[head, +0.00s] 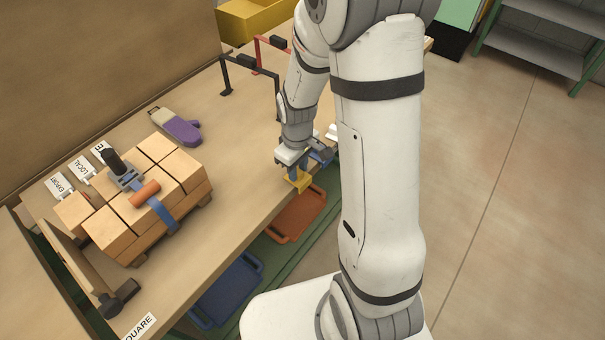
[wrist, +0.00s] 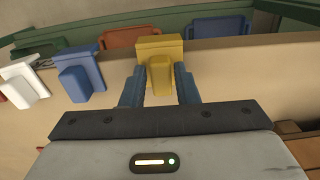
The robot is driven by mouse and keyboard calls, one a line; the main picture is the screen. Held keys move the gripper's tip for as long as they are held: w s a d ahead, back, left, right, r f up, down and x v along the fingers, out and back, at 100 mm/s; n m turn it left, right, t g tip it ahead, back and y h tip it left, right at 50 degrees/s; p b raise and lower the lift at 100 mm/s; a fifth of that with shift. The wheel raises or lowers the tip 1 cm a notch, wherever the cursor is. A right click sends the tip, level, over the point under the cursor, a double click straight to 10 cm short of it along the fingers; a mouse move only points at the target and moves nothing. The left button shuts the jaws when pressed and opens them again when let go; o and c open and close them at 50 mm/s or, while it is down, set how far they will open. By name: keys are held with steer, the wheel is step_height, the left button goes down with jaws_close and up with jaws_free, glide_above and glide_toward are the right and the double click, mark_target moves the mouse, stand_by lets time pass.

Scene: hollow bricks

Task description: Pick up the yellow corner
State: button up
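The yellow corner (wrist: 158,50) is a small block with a wide flange and a narrower raised part, at the table's edge. In the head view my gripper (head: 301,166) points down over the yellow corner (head: 297,182), which shows just below the fingers. The corner's underside is hidden, so I cannot tell whether it still touches the table.
A blue corner (wrist: 78,75) and a white corner (wrist: 24,82) stand beside the yellow one. Orange (head: 297,215) and blue (head: 228,290) trays sit below the edge.

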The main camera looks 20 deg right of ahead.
jaws_close()
steer(key=shift+r, duration=0.1)
